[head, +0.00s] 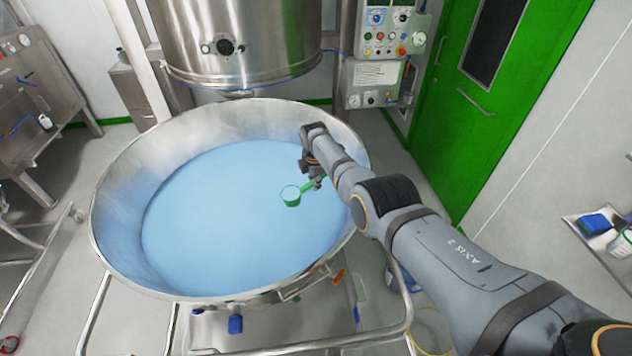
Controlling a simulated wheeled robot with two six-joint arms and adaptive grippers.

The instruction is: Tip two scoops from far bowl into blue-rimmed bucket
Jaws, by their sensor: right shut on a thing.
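The large round steel bowl (120,245) stands in the middle of the head view, with a wide bed of pale blue powder (220,215) inside. My right gripper (314,180) is over the right part of the bowl, shut on the handle of a small green scoop (291,199). The scoop's cup points left and its inside looks pale; I cannot tell whether it touches the powder. My right forearm crosses the bowl's right rim. I cannot make out a blue-rimmed bucket for sure; a bit of blue shows beside my arm, mostly hidden. My left gripper is not in view.
A steel vessel (235,45) hangs behind the bowl, with a control panel (392,30) to its right. A green door (500,110) is at the right. A shelf (588,238) at the far right bears a blue item (593,223). A tubular frame surrounds the bowl's base.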

